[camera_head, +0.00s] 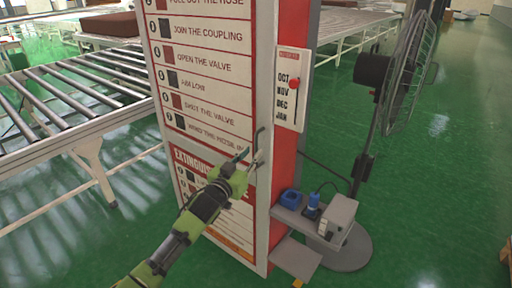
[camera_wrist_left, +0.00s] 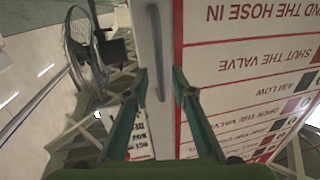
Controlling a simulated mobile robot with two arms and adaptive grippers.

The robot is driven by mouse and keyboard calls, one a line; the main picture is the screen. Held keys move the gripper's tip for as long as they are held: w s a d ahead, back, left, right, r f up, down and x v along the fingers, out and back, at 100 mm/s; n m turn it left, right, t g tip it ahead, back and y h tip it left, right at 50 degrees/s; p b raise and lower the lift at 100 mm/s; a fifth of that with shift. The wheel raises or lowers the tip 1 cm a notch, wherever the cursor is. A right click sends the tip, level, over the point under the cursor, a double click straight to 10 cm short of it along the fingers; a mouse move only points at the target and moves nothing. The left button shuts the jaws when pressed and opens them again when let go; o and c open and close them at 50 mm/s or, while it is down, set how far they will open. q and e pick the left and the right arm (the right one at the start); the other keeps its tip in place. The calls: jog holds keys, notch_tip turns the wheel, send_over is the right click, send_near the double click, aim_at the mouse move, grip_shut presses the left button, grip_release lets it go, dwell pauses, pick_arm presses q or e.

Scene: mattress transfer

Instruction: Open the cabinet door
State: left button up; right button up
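The cabinet is a tall white box with a red side, and its front door (camera_head: 206,70) carries printed hose instructions. The door looks shut. A thin vertical bar handle (camera_head: 259,138) sits at the door's right edge. My left gripper (camera_head: 250,158) is at the handle's lower end. In the left wrist view, turned upside down, the handle (camera_wrist_left: 155,50) runs down between the two spread fingers of my left gripper (camera_wrist_left: 160,88). The fingers stand apart with visible gaps to the bar; whether one touches it is unclear. My right gripper is out of view.
A roller conveyor (camera_head: 70,125) stands left of the cabinet. A large pedestal fan (camera_head: 400,70) stands further right. Green floor (camera_head: 440,180) is clear at the right.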

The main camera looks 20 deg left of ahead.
aim_at(256, 149)
pick_arm(q)
jog(key=w, duration=0.3)
jog(key=shift+w+d, duration=0.3)
jog(key=shift+w, duration=0.1)
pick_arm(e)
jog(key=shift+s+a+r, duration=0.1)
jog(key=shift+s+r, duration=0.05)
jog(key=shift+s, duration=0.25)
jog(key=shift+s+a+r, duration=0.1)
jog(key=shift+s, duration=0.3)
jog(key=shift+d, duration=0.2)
pick_arm(q)
grip_shut()
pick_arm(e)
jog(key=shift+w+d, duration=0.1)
